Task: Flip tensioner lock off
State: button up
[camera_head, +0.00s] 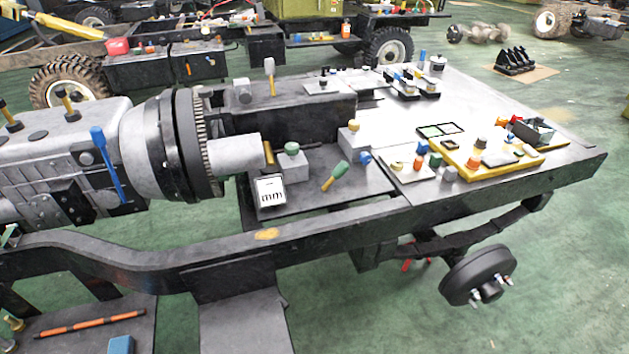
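I cannot tell for sure which part is the tensioner lock. A lever with a green knob (336,176) leans up to the right on the dark plate of the chassis. Left of it a grey block with a dark green knob (291,161) stands upright. A blue lever (108,163) is on the side of the grey gearbox housing (60,150), its wide end up and tilted to the left. A grey lever with a yellow stem (270,75) stands upright at the back. My gripper is not in view.
The flat deck (480,95) carries many small knobs and blocks, with a yellow board (500,165) at its right. A white-faced gauge (271,190) stands at the plate's front edge. The dark chassis rail (330,228) runs along the front. Green floor is open at the lower right.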

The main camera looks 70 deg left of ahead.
aim_at(343, 166)
jog(key=k+j+u, duration=0.1)
jog(key=k+u, duration=0.25)
jog(key=u, duration=0.15)
jog(key=k+j+u, duration=0.2)
jog(key=u, duration=0.3)
jog(key=k+u, duration=0.1)
jog(key=u, duration=0.9)
